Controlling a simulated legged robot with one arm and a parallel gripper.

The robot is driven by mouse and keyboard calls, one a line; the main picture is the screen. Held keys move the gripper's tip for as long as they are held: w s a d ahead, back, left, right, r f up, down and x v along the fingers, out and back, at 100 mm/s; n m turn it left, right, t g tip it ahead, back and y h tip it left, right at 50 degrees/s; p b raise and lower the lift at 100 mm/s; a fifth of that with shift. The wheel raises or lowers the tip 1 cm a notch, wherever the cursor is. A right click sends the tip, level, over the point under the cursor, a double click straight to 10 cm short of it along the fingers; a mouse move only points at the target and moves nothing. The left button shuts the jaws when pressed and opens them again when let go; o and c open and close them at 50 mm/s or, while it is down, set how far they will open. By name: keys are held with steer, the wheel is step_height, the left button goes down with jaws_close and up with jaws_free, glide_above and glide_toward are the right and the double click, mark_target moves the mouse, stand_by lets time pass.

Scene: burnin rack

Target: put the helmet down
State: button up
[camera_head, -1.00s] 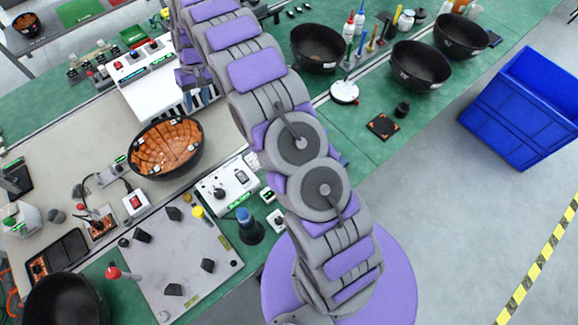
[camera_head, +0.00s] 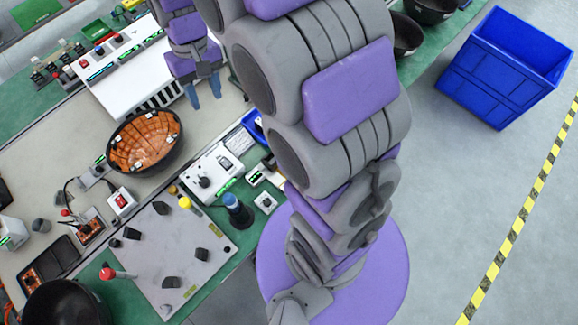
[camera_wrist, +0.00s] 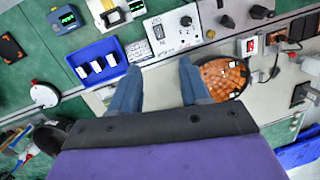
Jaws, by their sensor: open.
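The helmet (camera_head: 145,141) lies upturned on the beige strip of the bench, its dark shell below and its orange-brown padded inside facing up. White pieces show on the padding. It also shows in the wrist view (camera_wrist: 222,79), just right of my right-hand finger. My gripper (camera_head: 205,90) is above the bench, right of the helmet in the head view, with blue fingers pointing down. In the wrist view my gripper (camera_wrist: 160,84) has its two fingers wide apart with nothing between them but the bench surface. The helmet is apart from the jaws, as far as I can tell.
A white device (camera_head: 125,70) stands behind the helmet. A white control box (camera_head: 211,172) and a grey plate (camera_head: 165,255) with black blocks are in front. A black bowl (camera_head: 62,303) is at the lower left. A blue bin (camera_head: 505,68) stands on the floor at right.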

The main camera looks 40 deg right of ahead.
steer(key=s+d, duration=0.2)
steer(key=s, duration=1.1)
steer(key=s+d+h, duration=0.1)
steer(key=s+d, duration=0.1)
steer(key=s, duration=1.1)
steer(key=shift+r+m, duration=0.35)
steer(key=shift+m, duration=0.05)
steer(key=shift+d, duration=0.1)
